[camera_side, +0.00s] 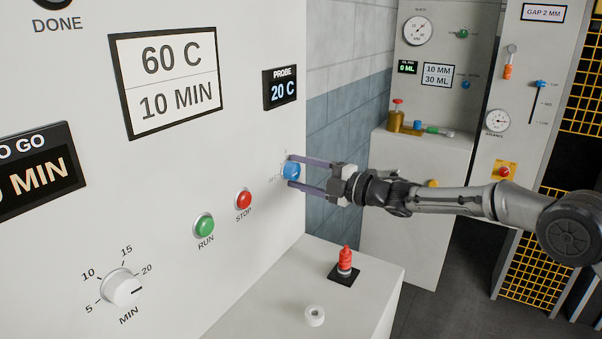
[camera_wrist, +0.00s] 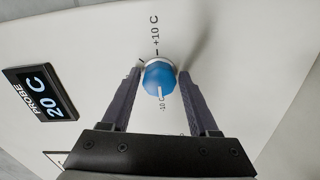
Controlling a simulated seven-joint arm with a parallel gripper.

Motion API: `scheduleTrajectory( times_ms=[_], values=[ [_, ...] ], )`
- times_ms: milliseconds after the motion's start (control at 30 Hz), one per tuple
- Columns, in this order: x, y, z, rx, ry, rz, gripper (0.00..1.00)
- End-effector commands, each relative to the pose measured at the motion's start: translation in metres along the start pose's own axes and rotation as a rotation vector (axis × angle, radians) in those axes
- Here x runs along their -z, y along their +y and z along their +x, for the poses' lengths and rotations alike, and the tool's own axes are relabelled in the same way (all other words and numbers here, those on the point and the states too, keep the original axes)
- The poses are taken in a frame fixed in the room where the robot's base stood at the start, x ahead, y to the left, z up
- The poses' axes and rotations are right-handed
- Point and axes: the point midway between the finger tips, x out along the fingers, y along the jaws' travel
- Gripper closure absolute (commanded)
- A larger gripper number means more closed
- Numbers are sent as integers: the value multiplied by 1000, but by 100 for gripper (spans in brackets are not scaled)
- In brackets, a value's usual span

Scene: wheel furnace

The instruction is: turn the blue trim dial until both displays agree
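The blue trim dial (camera_side: 292,170) sits on the white panel near its right edge. In the wrist view the dial (camera_wrist: 158,75) has +10 C printed above it and -10 C below, and its white pointer line points down toward -10 C. My gripper (camera_side: 291,171) is at the dial, with one finger on each side. In the wrist view a narrow gap seems to show between each fingertip and the dial. The probe display (camera_side: 280,88) reads 20 C. The large framed display (camera_side: 167,80) reads 60 C and 10 MIN.
A red STOP button (camera_side: 244,199), a green RUN button (camera_side: 204,225) and a white MIN knob (camera_side: 122,287) are left of the dial. A TO GO display (camera_side: 38,175) is cut off at left. A red-topped object (camera_side: 345,261) and a white ring (camera_side: 315,316) are on the ledge below.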

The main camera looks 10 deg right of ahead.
Motion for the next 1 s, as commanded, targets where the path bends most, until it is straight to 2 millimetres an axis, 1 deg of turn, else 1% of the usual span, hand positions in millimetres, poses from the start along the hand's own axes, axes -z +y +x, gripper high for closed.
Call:
scheduleTrajectory(
  times_ms=[33,100,367,533,667,867,1000],
  values=[
    [0,0,0,0,0,1,28],
    [0,0,0,0,0,1,19],
    [0,0,0,-1,0,2,19],
    [0,2,-8,-2,0,2,19],
    [-1,2,-24,-1,-2,4,19],
    [0,1,-60,-1,-3,4,19],
    [0,1,-87,-1,-3,3,19]
  ],
)
